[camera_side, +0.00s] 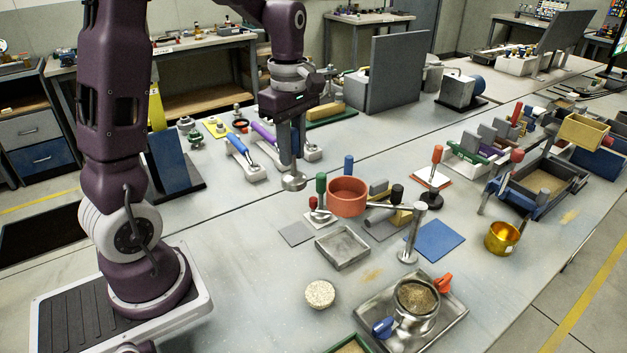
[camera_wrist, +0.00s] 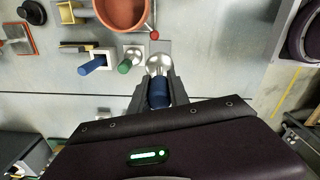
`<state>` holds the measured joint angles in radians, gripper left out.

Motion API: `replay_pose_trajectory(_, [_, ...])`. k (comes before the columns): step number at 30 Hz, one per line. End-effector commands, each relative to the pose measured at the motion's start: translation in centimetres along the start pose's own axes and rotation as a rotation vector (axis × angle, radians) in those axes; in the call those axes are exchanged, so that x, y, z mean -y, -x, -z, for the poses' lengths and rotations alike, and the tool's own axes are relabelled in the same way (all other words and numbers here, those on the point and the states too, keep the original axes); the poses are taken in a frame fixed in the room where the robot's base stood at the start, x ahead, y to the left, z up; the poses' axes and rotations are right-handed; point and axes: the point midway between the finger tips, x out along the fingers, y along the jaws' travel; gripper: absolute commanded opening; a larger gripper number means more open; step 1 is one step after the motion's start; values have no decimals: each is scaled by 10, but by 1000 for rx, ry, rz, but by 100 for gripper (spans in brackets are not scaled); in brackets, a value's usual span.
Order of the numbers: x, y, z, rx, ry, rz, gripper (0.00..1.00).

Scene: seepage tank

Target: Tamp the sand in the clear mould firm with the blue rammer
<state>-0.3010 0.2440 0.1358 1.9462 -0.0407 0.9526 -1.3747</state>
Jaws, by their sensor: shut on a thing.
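My gripper (camera_side: 290,132) is shut on the blue rammer and holds it upright, with its round metal foot (camera_side: 293,181) above the bench. In the wrist view the blue handle (camera_wrist: 158,95) sits between my gripper's fingers (camera_wrist: 158,88), with the metal foot beyond it. The mould (camera_side: 417,298) stands in a metal tray (camera_side: 452,324) at the front right, well apart from the rammer. Brown sand shows at its open top. A blue lever (camera_side: 382,327) and an orange lever (camera_side: 443,285) are at its sides. The mould is not visible in the wrist view.
A terracotta pot (camera_side: 347,196) stands between the rammer and the mould, with a green-handled tool (camera_side: 321,186) beside it. A metal post (camera_side: 409,247) stands behind the mould. A shallow square tray (camera_side: 342,249) and a pale round disc (camera_side: 320,294) lie nearer the front.

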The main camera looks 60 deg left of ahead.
Motion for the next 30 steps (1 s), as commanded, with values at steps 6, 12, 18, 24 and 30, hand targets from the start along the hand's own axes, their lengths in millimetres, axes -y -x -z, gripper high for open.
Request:
replay_pose_trajectory(6, [-1, 63, 0, 0, 0, -6, 0])
replay_pose_trajectory(12, [-1, 102, 0, -1, 0, -4, 0])
replay_pose_trajectory(18, [-17, 102, -41, -1, -117, 0, 0])
replay_pose_trajectory(24, [-30, 103, -101, -2, -273, 0, 0])
replay_pose_trajectory(30, [-28, 103, -187, -1, -482, 0, 0])
